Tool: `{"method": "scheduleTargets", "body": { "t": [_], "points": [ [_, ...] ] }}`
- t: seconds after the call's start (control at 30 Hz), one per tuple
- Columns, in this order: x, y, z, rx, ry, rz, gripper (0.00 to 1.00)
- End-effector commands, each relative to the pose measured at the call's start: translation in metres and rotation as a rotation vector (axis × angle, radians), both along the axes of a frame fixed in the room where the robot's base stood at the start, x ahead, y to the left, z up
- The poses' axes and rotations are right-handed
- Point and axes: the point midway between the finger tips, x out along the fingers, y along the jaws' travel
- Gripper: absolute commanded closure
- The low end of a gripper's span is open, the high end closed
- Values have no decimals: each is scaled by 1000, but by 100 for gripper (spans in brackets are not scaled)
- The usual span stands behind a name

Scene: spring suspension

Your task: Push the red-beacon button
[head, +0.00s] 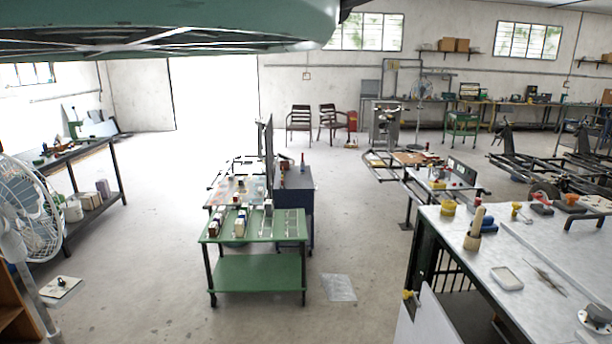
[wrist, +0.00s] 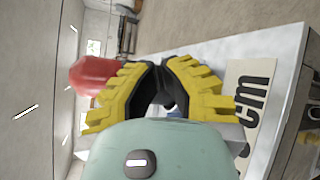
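A red, rounded, beacon-like shape (wrist: 92,74) shows in the wrist view, just left of my gripper (wrist: 164,64) and partly hidden behind its left finger. Whether they touch, I cannot tell. My gripper has yellow ridged fingers with black inner sides. The fingertips are close together, with nothing visible held between them. My gripper is not visible in the head view. I cannot make out a button in either view, and I cannot tell which small item in the head view is the beacon.
In the wrist view, a pale surface carries a panel with black letters (wrist: 256,95) to the right. In the head view, a green cart (head: 250,228) stands mid-floor, a white-topped workbench (head: 465,262) at right and a fan (head: 28,205) at left. The floor between is mostly clear.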

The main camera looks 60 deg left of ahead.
Motion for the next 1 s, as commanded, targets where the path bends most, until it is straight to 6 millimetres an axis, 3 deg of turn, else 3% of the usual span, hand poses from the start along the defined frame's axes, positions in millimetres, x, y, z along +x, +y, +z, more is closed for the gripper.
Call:
{"method": "scheduleTargets", "body": {
  "t": [1.0],
  "points": [
    [9,-4,0,0,-1,4,100]
  ]
}}
